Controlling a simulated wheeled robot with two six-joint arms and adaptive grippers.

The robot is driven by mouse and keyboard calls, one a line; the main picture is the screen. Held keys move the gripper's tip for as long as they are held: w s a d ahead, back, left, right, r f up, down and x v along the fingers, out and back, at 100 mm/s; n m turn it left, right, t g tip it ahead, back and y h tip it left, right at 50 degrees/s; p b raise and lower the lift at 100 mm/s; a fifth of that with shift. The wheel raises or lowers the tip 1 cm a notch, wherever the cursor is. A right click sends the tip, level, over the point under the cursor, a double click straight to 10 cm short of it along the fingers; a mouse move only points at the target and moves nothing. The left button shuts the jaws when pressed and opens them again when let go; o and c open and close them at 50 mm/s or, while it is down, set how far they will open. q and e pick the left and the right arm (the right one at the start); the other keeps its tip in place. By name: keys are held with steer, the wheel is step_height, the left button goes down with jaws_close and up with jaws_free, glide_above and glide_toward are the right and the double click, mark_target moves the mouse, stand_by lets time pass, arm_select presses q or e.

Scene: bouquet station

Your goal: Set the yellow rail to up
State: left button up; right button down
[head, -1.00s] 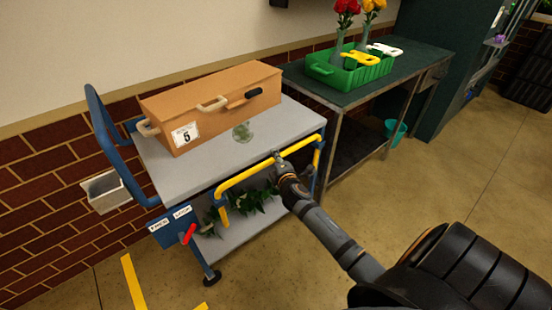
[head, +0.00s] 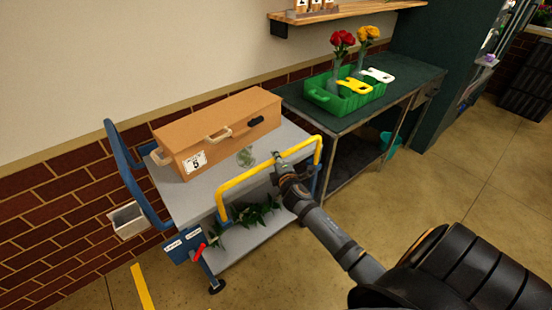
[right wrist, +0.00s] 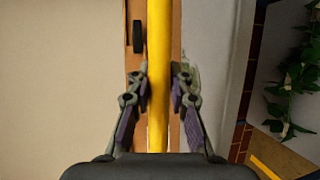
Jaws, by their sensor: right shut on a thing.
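The yellow rail (head: 245,177) runs along the near edge of the grey-topped blue cart (head: 185,203). Its top bar now stands above the cart top, with its end legs running down to the cart side. My right gripper (head: 277,160) is at the middle of the top bar. In the right wrist view the yellow rail (right wrist: 158,45) passes between the fingers of my right gripper (right wrist: 160,82), which are shut on it. My left gripper is not in view.
An orange case (head: 220,132) and a faint green round thing (head: 246,157) lie on the cart top. Green foliage (head: 250,213) is on the lower shelf. A red lever (head: 199,252) is at the cart's near left corner. A green table (head: 400,95) holds a green crate (head: 325,100).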

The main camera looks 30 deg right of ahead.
steer(key=shift+w+r, duration=0.1)
steer(key=shift+r, duration=0.25)
steer(key=c, duration=1.2)
jaws_free()
steer(key=shift+r, duration=0.1)
steer(key=v, duration=1.2)
steer(key=shift+f, duration=0.2)
steer(key=shift+a, duration=0.1)
